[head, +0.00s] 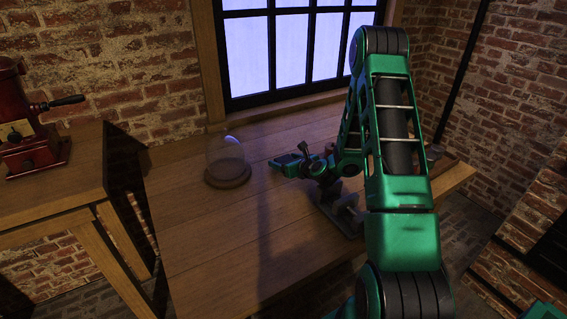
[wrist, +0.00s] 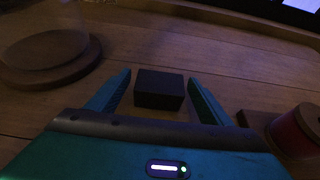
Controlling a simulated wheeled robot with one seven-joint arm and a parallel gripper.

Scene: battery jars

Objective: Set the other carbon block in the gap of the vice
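A black carbon block (wrist: 159,90) lies on the wooden table in the wrist view. My gripper (wrist: 160,78) is open, with one green finger on each side of the block and a narrow space showing at both sides. I cannot tell how far down the fingers reach beside it. In the head view my gripper (head: 300,162) is low over the table, and the block is hidden there. A grey metal piece that looks like the vice (head: 346,213) stands on the table near my arm. Its gap and any other carbon block cannot be made out.
A glass dome on a round wooden base (head: 228,178) stands left of my gripper; the base also shows in the wrist view (wrist: 50,58). A red round thing (wrist: 298,130) is at the right in the wrist view. The table's left front (head: 215,240) is clear.

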